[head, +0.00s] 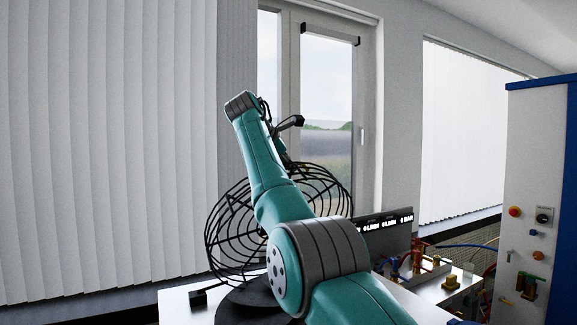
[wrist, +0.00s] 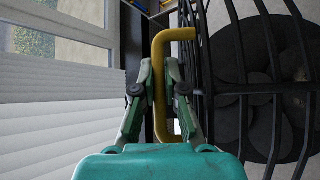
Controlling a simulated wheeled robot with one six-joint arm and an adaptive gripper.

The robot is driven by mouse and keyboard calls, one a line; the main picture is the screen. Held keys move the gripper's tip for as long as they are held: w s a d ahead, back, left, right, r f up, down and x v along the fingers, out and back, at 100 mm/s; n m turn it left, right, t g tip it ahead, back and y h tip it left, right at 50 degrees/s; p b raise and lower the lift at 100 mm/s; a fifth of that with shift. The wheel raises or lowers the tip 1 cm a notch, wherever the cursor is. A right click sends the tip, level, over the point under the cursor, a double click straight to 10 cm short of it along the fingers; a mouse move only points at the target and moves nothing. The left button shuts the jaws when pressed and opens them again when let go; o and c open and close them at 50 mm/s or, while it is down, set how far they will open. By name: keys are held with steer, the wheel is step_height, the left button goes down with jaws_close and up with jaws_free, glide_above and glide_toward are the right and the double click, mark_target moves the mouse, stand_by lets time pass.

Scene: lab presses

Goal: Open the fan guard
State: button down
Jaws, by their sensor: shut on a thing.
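The fan guard (head: 213,240) is a round cage of black wire in the head view, partly hidden behind my teal arm. In the wrist view its black bars (wrist: 208,80) run up the right side, with the dark fan (wrist: 275,75) behind them. A bent yellow handle (wrist: 178,35) stands at the left edge of the guard. My gripper (wrist: 159,78) has one finger on each side of the handle and is shut on its upright part. In the head view my arm hides most of the grip. I cannot tell how far the guard stands open.
The fan stands on a white table (head: 178,302). A dark display panel (head: 385,221) and a bench with fittings and hoses (head: 440,285) are to the right. A blue-topped white cabinet (head: 540,160) stands at the far right. Window blinds (head: 110,140) fill the left.

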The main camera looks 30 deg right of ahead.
steer(key=c, duration=1.5)
jaws_free()
steer(key=v, duration=1.2)
